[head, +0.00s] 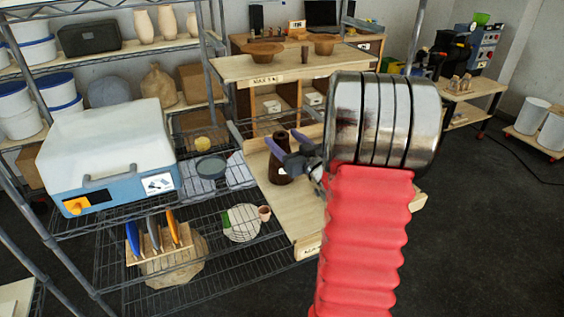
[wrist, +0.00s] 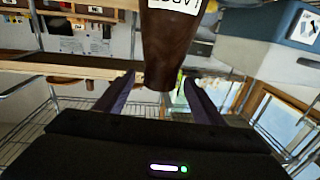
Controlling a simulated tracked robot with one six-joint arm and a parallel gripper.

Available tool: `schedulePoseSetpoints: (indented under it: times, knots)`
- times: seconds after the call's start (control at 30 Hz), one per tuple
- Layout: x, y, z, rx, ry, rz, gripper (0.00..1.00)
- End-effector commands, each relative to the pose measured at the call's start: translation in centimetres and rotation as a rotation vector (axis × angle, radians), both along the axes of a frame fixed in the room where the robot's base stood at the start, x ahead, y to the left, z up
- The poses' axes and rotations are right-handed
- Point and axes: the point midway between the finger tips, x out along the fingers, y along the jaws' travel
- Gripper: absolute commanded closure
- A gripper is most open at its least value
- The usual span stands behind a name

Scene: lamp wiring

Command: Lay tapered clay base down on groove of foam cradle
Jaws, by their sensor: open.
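A dark brown tapered clay base (head: 279,172) with a small white label stands upright on a pale wooden shelf surface (head: 308,225). My gripper (head: 287,144) is at its upper part, with its purple fingers open and apart. In the wrist view the base (wrist: 165,45) hangs down from the top edge, its narrower end between the two open fingers (wrist: 159,78); gaps show on both sides. I cannot tell whether a finger touches it. My arm hides part of the shelf to the right. I cannot make out a foam cradle.
A wire rack at left holds a white and blue box (head: 105,150), a dark bowl (head: 210,166) and a wooden stand with blue and orange tools (head: 160,248). An upper wooden shelf (head: 235,68) with bowls is behind. Dark floor (head: 500,230) is clear at right.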

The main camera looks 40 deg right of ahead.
Motion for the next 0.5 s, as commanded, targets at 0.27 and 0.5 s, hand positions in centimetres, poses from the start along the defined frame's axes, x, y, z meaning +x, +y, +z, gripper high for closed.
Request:
schedulePoseSetpoints:
  times: [0.27, 0.5]
  knots:
    - [0.09, -0.04, 0.03, 0.000, 0.000, -0.001, 0.38]
    - [0.09, -0.02, 0.03, 0.000, 0.000, 0.000, 0.38]
